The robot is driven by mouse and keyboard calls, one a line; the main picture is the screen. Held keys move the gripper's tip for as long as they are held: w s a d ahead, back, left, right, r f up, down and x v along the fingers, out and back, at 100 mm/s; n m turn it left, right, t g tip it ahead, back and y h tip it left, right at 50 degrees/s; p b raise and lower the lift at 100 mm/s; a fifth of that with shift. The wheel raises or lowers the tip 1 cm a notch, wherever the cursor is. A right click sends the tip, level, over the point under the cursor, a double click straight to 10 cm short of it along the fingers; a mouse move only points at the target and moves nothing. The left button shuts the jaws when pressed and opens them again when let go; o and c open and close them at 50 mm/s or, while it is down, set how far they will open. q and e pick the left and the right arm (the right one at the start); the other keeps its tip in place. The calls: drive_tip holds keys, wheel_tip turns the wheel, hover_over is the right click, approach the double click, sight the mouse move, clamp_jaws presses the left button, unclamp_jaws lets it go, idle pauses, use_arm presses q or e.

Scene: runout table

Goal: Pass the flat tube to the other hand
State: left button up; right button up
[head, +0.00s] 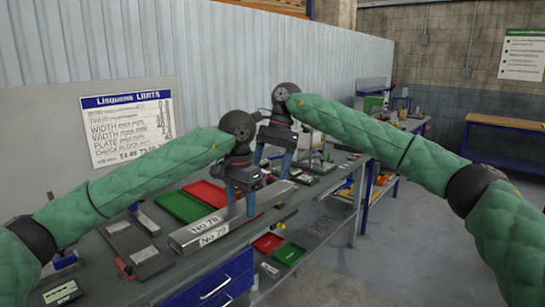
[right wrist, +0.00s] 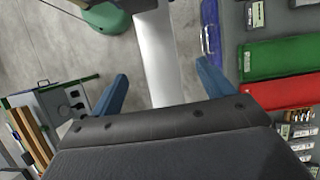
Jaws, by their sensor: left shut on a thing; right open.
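The flat tube (head: 190,236) is a long silver-grey bar with white number labels near its near end. My left gripper (head: 240,204) is shut on it around the middle, blue fingers either side. My right gripper (head: 272,170) is open over the tube's far part, behind the left one. In the right wrist view the tube (right wrist: 160,60) runs down between the spread blue fingers of the right gripper (right wrist: 160,86), with a gap on both sides. Its lower end there is hidden by the gripper body. I cannot tell exactly how high the tube is above the bench.
The bench holds a green tray (head: 183,206) and a red tray (head: 205,191) behind the tube. Dark plates (head: 128,240) lie at the left. A board (head: 128,122) stands behind; open floor lies at the right.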

sight(263, 194)
drive_tip(key=x, duration=0.8)
drive_tip(key=shift+s+a+f, duration=0.1)
drive_tip(key=shift+s+f, duration=0.05)
drive_tip(key=shift+f, duration=0.2)
drive_tip(key=c, duration=1.4)
use_arm(q)
drive_tip(key=o, duration=1.5)
drive_tip(key=shift+c, duration=0.2)
use_arm(e)
drive_tip(key=shift+r, duration=0.1)
drive_tip(key=shift+c, duration=0.2)
use_arm(q)
drive_tip(key=shift+r, duration=0.15)
